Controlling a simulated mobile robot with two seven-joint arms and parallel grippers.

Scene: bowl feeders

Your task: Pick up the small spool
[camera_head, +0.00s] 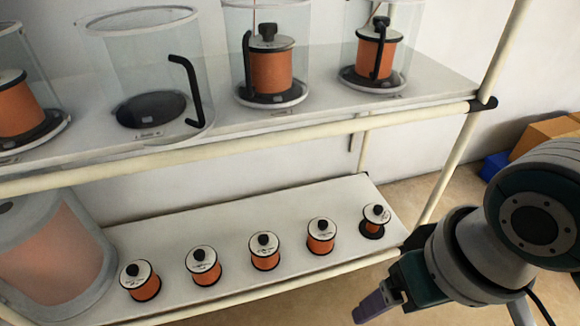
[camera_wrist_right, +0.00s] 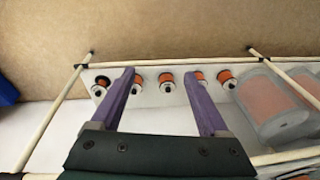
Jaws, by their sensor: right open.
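Several small spools with orange winding, white top discs and black knobs stand upright in a row on the lower white shelf. The rightmost small spool (camera_head: 374,222) looks thinner in its winding than the others; it shows at the left end of the row in the right wrist view (camera_wrist_right: 102,82). Another small spool (camera_head: 320,236) stands beside it. My right gripper (camera_head: 376,304) is at the lower right in the head view, in front of the shelf's right end, touching no spool. Its purple fingers (camera_wrist_right: 159,78) are apart and empty. My left gripper is not in view.
Clear cylindrical containers (camera_head: 150,70) stand on the upper shelf (camera_head: 210,125), some holding larger orange spools (camera_head: 270,70). A big spool (camera_head: 50,250) fills the lower shelf's left end. Cream rack tubes (camera_head: 240,140) frame the shelves. Blue and orange boxes (camera_head: 545,135) lie on the floor.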

